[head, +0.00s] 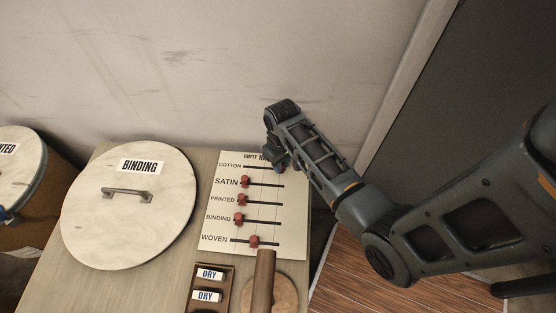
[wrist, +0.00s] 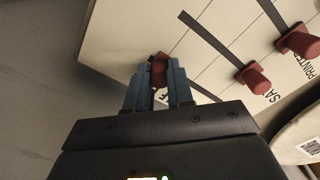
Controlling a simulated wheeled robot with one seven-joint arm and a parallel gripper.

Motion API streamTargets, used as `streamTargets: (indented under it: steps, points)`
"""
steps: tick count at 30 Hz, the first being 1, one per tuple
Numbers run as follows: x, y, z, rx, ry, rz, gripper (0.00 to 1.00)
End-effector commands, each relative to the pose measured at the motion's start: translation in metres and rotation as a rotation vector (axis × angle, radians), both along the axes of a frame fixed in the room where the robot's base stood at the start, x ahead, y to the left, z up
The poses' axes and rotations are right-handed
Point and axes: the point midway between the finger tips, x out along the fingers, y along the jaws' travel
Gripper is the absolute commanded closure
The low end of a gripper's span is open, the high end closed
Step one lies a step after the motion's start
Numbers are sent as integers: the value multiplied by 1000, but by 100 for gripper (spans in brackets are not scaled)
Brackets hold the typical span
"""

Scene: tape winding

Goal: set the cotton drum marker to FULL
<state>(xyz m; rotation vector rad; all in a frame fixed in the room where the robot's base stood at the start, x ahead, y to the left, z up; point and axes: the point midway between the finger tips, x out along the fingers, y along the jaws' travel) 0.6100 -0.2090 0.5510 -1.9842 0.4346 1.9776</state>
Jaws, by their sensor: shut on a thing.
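The marker board (head: 295,235) has rows for COTTON, SATIN, PRINTED, BINDING and WOVEN. The cotton slot (head: 256,166) is the top row; its left part is bare and my gripper (head: 279,167) covers its right part. In the wrist view, the blue fingers of my gripper (wrist: 157,84) are shut on the red cotton marker (wrist: 159,68). The marker sits well away from the EMPTY end, toward the slot's other end. The heading reads EMPTY and part of another word; the rest is hidden behind my arm, so the exact FULL position cannot be read.
The satin marker (head: 245,181) sits near the left end of its slot, just below; it also shows in the wrist view (wrist: 253,76). The BINDING drum lid (head: 125,220) is left of the board. DRY tags (head: 209,274) and a brown handle (head: 264,280) are in front.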

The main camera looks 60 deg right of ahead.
Motion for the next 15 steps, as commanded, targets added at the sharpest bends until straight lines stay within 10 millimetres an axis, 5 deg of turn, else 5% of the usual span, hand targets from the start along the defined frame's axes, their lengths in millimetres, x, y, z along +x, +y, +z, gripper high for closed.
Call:
streamTargets:
  steps: [2, 3, 11, 15]
  points:
    - [-3, -2, 0, -2, 7, -6, 100]
    - [-3, -2, 0, -2, 7, -7, 77]
    - [-3, -2, 0, -2, 5, -5, 52]
    - [-2, -1, 0, -2, 5, -5, 51]
